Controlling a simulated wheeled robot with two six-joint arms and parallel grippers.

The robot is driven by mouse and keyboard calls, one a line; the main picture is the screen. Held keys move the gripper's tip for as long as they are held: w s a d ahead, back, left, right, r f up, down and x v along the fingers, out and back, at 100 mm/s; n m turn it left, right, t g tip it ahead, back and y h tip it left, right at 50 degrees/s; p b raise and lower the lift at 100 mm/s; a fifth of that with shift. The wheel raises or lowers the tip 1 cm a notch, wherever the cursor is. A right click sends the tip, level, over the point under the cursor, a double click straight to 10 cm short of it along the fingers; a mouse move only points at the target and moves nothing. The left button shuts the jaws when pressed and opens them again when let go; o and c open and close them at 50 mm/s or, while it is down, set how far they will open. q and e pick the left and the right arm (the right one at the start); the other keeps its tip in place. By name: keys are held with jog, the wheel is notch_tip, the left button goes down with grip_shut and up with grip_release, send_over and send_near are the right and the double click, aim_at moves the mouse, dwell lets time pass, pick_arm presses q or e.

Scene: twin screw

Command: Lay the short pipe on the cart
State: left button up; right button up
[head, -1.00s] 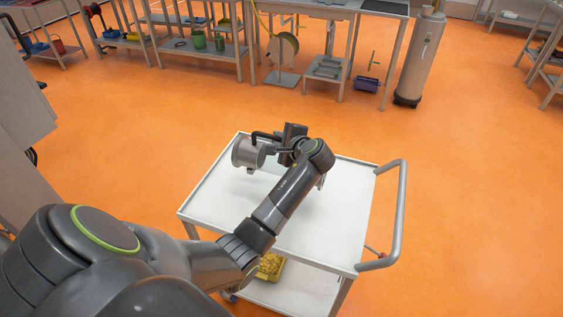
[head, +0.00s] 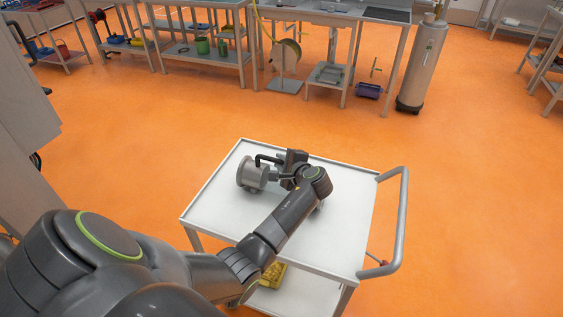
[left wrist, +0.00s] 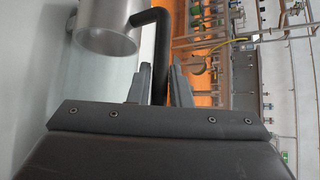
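The short pipe (head: 250,175) is a grey metal cylinder with a bent black handle (head: 268,158), over the left far part of the cart's white top (head: 335,233). In the left wrist view the pipe (left wrist: 105,25) is at the upper left, close to the pale surface. My left gripper (left wrist: 160,75) has a finger on each side of the black handle, close against it. In the head view my left gripper (head: 281,170) is low over the cart top, partly hidden by its own wrist. I cannot tell whether the pipe touches the top. My right gripper is not in view.
The cart has a grey push handle (head: 400,220) on the right and a yellow bin (head: 272,274) on its lower shelf. Its near right top is clear. Workbenches (head: 200,55) and a grey cylinder tank (head: 420,68) stand at the back. Orange floor lies open around.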

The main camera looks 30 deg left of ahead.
pick_arm(q)
jog(key=o, duration=0.3)
jog(key=shift+o, duration=0.2)
jog(key=shift+r, duration=0.1)
jog(key=b+v, duration=0.1)
jog(key=v, duration=1.1)
jog(key=shift+b, duration=0.35)
jog(key=shift+s, duration=0.1)
